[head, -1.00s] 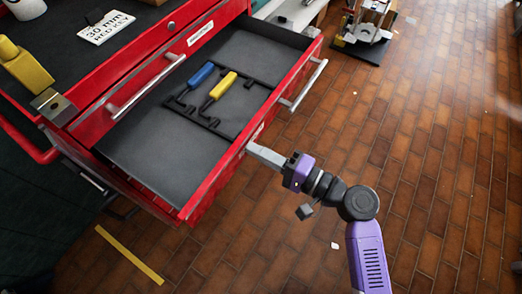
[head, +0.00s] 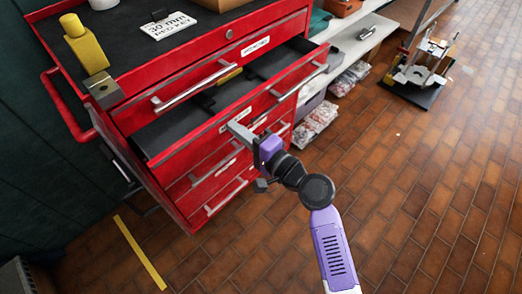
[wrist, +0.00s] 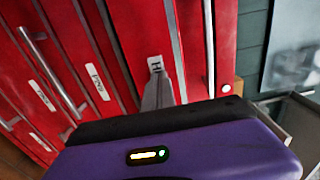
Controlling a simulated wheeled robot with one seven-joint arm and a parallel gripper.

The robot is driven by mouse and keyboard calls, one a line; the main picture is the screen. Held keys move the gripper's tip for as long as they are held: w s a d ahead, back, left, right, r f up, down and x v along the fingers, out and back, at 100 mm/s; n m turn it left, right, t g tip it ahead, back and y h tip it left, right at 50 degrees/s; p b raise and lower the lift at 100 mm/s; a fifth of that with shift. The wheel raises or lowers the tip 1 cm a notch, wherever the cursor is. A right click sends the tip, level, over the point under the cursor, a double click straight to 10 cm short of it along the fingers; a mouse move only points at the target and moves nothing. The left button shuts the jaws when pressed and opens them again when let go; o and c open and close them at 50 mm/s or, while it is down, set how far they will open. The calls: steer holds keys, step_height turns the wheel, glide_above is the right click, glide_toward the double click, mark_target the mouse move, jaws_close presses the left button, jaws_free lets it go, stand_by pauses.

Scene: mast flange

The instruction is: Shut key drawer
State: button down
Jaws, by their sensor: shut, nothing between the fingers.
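The key drawer (head: 170,138) is the dark-lined red drawer near the top of the red cabinet. A bit of a yellow-handled key (head: 229,75) shows inside, and the rest is hidden. My gripper (head: 232,126) is shut and empty, with its tips at the drawer's front beside the white label. In the wrist view my gripper's fingers (wrist: 157,95) reach the red front at a label; whether they touch it is hard to tell.
Lower drawers (head: 215,170) of the cabinet look shut. Shelves with bags (head: 318,115) are at the right. A black-based stand (head: 415,88) is on the floor.

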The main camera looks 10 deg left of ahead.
mark_target(212, 111)
steer(key=b+x, duration=0.3)
steer(key=x, duration=0.7)
steer(key=shift+f, duration=0.1)
steer(key=shift+w+a, duration=0.2)
steer(key=shift+a, duration=0.05)
steer(key=shift+w+a+r+b, duration=0.15)
steer(key=shift+r+b, duration=0.1)
steer(key=shift+b, duration=0.05)
